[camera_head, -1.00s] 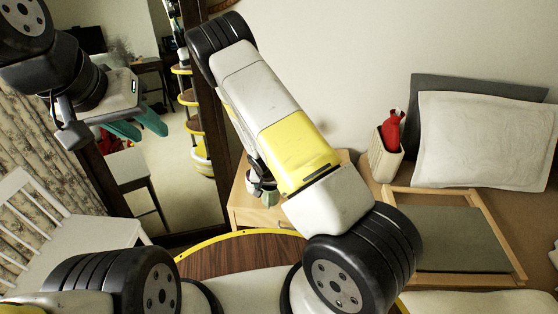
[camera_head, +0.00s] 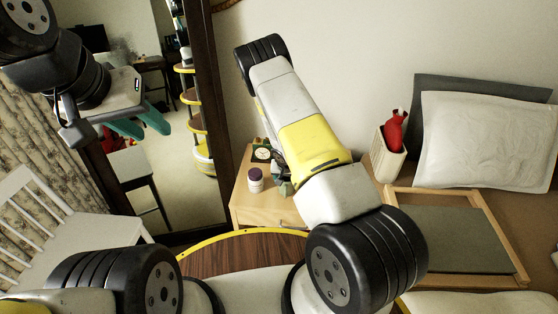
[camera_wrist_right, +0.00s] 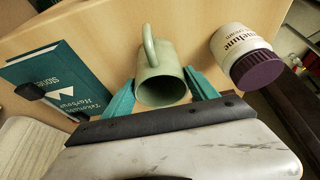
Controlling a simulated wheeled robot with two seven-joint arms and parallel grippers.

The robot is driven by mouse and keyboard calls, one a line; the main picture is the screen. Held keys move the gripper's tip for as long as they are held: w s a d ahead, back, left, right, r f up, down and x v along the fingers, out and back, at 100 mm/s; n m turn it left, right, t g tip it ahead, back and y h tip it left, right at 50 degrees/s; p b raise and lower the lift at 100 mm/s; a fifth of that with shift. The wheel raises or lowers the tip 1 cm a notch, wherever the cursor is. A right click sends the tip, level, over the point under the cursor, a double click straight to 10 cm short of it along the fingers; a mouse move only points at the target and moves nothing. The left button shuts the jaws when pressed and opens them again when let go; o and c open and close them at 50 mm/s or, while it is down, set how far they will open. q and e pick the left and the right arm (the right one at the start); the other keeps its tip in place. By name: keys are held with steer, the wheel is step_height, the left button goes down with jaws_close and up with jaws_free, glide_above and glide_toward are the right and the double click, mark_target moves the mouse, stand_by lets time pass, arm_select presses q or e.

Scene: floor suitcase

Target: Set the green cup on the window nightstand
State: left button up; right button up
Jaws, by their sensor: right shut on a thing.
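The green cup (camera_wrist_right: 162,88) is in the right wrist view, its mouth toward the camera and its handle toward the top of the picture. My right gripper (camera_wrist_right: 162,98) is shut on it, with one teal finger on each side. In the head view my right arm mostly hides the gripper and cup. My left gripper (camera_head: 146,124) is open and empty at the upper left.
A white jar with a purple lid (camera_head: 255,180) and a dark clock (camera_head: 262,152) stand on the nightstand. A teal book (camera_wrist_right: 62,82) lies left of the cup in the wrist view. The bed (camera_head: 420,182) is right of the nightstand; a dark-framed mirror or doorway (camera_head: 212,120) is left.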

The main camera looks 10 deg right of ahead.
steer(key=shift+f, duration=0.1)
steer(key=o, duration=1.7)
steer(key=s+a+r+y, duration=0.1)
steer(key=s+r, duration=0.3)
steer(key=r, duration=0.9)
steer(key=s+r, duration=0.5)
steer(key=r, duration=0.7)
steer(key=s+a+r+y, duration=0.1)
steer(key=s+r, duration=0.3)
steer(key=r, duration=0.9)
steer(key=s+r+n+t, duration=0.1)
steer(key=s+r+n, duration=0.1)
steer(key=s+r, duration=0.4)
steer(key=s+a+r+n+y, duration=0.1)
steer(key=s+r, duration=0.5)
steer(key=s, duration=0.7)
steer(key=shift+s+a+r+n+t, duration=0.15)
steer(key=shift+a+r+n+t, duration=0.15)
steer(key=shift+r+n+t, duration=0.1)
